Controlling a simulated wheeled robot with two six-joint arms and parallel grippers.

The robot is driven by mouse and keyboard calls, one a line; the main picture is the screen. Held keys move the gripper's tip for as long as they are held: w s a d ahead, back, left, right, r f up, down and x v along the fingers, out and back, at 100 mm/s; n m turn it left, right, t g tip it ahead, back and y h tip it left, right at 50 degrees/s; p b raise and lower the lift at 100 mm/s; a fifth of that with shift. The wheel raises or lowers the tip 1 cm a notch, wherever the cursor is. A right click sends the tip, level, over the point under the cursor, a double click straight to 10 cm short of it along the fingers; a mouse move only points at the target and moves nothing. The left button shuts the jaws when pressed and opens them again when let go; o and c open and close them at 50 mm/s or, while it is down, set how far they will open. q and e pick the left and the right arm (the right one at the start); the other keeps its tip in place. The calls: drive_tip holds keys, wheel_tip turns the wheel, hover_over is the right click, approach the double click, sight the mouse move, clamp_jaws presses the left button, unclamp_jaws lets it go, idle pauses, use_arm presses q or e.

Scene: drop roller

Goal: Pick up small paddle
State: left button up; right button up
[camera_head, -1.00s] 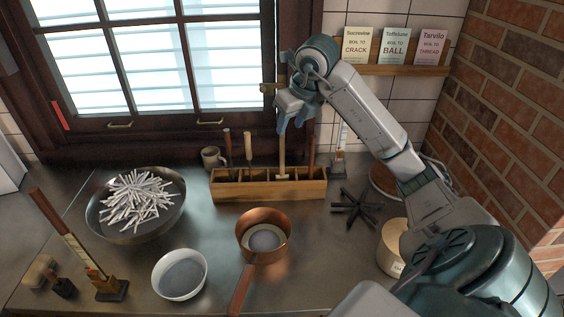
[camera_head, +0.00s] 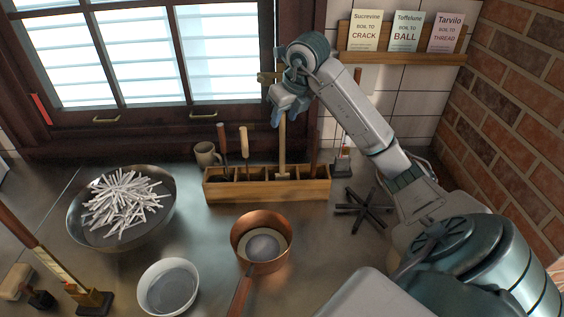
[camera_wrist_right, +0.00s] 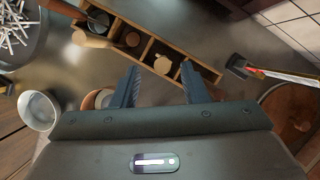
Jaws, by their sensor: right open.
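A wooden caddy (camera_head: 300,190) stands below the window, with several long-handled tools upright in its compartments. A pale wooden handle (camera_head: 282,150) rises from its middle-right part, just below my right gripper (camera_head: 283,116). I cannot tell which tool is the small paddle, because their lower ends are hidden in the caddy. In the right wrist view, my right gripper (camera_wrist_right: 160,78) is open and empty. A pale round wooden end (camera_wrist_right: 162,64) shows between and beyond its fingertips, over a caddy compartment (camera_wrist_right: 148,47). My left gripper is not in view.
A copper pan (camera_head: 262,240) and a white bowl (camera_head: 168,287) stand in front of the caddy. A wide bowl of white sticks (camera_head: 122,205) is at left. A mug (camera_head: 206,153), a black star-shaped stand (camera_head: 364,208) and a thermometer on a stand (camera_head: 342,165) are near the caddy.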

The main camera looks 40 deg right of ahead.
sight(281, 124)
drive_tip(key=p+x, duration=0.2)
drive_tip(key=x, duration=0.1)
drive_tip(key=shift+w+d, duration=0.25)
drive_tip(key=shift+w, duration=0.15)
drive_tip(key=shift+w+f, duration=0.2)
drive_tip(key=shift+f, duration=0.5)
clamp_jaws()
drive_tip(key=shift+r, duration=0.15)
